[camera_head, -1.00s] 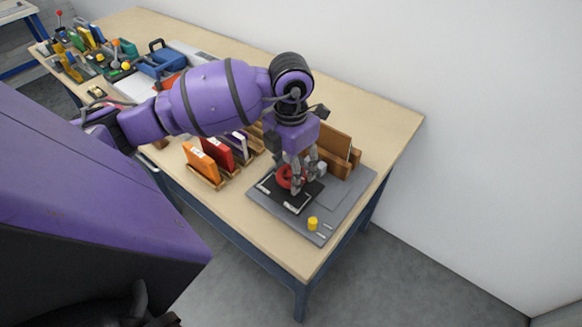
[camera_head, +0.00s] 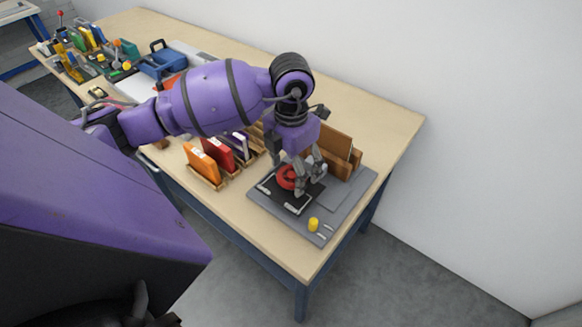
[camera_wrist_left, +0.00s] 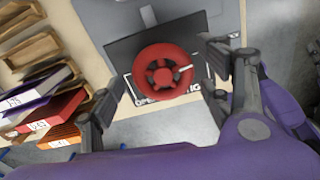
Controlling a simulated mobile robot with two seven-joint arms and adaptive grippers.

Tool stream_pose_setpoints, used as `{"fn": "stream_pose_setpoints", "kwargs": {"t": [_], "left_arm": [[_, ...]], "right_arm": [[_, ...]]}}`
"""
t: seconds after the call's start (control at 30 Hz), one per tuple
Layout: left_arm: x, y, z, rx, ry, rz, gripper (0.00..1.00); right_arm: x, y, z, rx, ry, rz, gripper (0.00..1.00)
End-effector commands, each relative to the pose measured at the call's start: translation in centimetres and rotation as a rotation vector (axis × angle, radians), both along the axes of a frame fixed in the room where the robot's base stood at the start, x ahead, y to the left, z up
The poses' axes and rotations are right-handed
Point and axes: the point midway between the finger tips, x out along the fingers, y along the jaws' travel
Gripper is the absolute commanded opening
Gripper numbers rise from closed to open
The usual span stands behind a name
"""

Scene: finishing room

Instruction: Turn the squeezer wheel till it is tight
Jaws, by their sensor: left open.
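The squeezer wheel is a red spoked handwheel (camera_head: 287,176) on a black plate (camera_head: 292,205) at the right part of the table. It also shows in the left wrist view (camera_wrist_left: 163,73), with a pale mark on its right side. My left gripper (camera_head: 306,186) points down over the wheel, its fingers spread. In the left wrist view the fingers of the gripper (camera_wrist_left: 163,98) stand to the left and right of the wheel, apart from its rim. My right gripper does not show.
The plate rests on a grey board (camera_head: 329,224) with a yellow knob (camera_head: 313,224). A wooden holder (camera_head: 338,153) stands behind it. Orange (camera_head: 200,163) and red (camera_head: 217,153) books stand in racks to the left. The table's right end (camera_head: 385,145) is clear.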

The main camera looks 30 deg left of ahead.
Motion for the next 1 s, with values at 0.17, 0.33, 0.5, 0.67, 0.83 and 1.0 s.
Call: {"fn": "stream_pose_setpoints", "kwargs": {"t": [0.17,0.33,0.5,0.67,0.83,1.0], "left_arm": [[0.1,0.0,1.7,0.0,-0.004,-0.002,0.71],[0.1,0.0,5.2,0.002,-0.006,-0.002,0.71],[0.1,0.1,8.7,0.002,-0.005,0.0,0.71],[0.1,0.0,11.0,0.0,-0.003,0.001,0.71],[0.0,0.1,12.0,0.001,0.0,0.001,0.71],[0.0,0.1,12.0,0.001,0.0,0.001,0.71]], "right_arm": [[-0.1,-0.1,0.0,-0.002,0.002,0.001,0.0],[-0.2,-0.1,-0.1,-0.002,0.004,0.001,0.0],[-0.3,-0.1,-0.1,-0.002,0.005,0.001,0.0],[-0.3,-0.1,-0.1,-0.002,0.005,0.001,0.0],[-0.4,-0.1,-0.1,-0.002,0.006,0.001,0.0],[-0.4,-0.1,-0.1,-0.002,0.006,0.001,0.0]]}}
